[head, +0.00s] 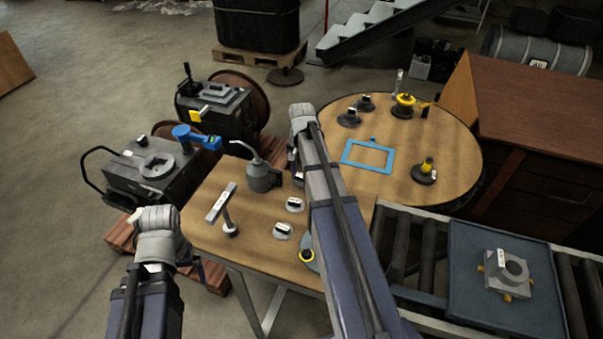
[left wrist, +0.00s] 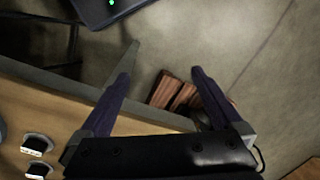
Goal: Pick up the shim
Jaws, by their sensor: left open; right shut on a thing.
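Two small pale pieces with white-and-black tops, one farther back (head: 294,204) and one nearer (head: 282,231), lie on the wooden table; I cannot tell which, if either, is the shim. Two such pieces also show at the left wrist view's lower left (left wrist: 38,143). My left gripper (left wrist: 162,76) is open and empty, its fingers apart, off the table's left edge above the floor and a pallet. My right gripper (head: 294,164) is mostly hidden behind its own arm, over the table's back. It is shut on a small pale piece (head: 299,177), barely visible.
On the table (head: 250,250) stand a grey oil can (head: 262,175) and a T-shaped tool (head: 222,205). A round table (head: 440,150) with a blue frame (head: 368,157) and several dark parts adjoins it. A roller conveyor (head: 410,255) carries a grey block (head: 507,272) at right.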

